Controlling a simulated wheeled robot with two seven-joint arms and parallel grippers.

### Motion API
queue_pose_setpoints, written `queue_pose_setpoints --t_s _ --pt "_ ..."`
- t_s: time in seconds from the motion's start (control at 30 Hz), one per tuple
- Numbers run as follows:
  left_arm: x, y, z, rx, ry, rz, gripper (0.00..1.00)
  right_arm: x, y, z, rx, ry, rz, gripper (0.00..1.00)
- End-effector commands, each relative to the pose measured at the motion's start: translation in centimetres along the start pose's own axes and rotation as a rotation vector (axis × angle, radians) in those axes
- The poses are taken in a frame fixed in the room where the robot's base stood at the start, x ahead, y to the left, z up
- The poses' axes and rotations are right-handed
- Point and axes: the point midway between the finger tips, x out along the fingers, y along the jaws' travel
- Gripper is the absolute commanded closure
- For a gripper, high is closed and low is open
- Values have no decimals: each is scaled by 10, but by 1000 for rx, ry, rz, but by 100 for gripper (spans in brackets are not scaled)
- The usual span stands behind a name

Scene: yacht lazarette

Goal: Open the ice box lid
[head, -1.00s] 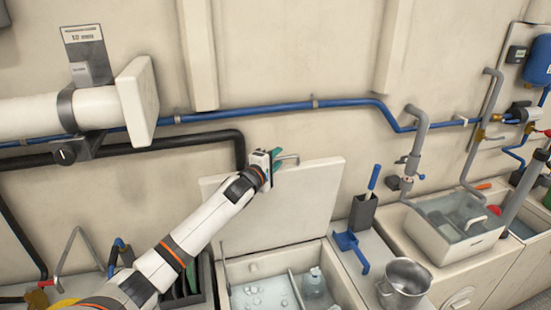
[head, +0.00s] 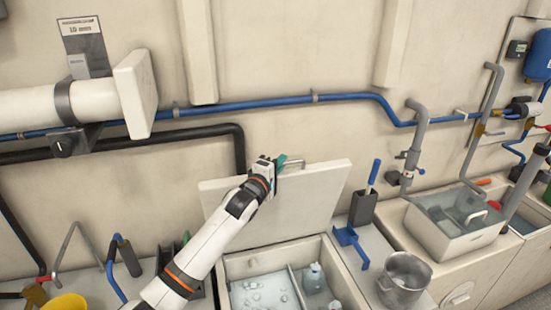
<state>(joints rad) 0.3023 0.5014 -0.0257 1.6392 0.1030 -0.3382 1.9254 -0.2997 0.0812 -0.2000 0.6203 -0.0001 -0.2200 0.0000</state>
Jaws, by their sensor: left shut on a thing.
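The ice box lid (head: 310,198) is a pale panel that stands raised at the back of the ice box (head: 275,255), near the wall. A grey bar handle (head: 292,164) shows at the lid's top edge. My left gripper (head: 279,164) is at that edge, shut on the handle, with its green fingertips partly hidden by its own body. The open box shows ice pieces and a bottle (head: 314,274) behind a divider. My right gripper is not in view.
A blue pipe (head: 260,104) runs along the wall above the lid. A yellow container (head: 64,303) is at lower left.

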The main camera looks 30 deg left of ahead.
Motion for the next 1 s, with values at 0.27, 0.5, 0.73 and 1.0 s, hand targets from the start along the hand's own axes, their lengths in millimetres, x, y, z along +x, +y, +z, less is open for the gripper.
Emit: queue_pose_setpoints --t_s 0.27,0.5,0.73,1.0 --pt "-12 3 -11 27 -2 -25 100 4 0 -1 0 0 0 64" --pt "-12 3 -11 27 -2 -24 81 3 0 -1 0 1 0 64" --pt "-12 3 -10 27 -3 -24 67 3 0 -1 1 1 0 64" --pt "-21 5 -10 26 -3 -23 67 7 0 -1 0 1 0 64"
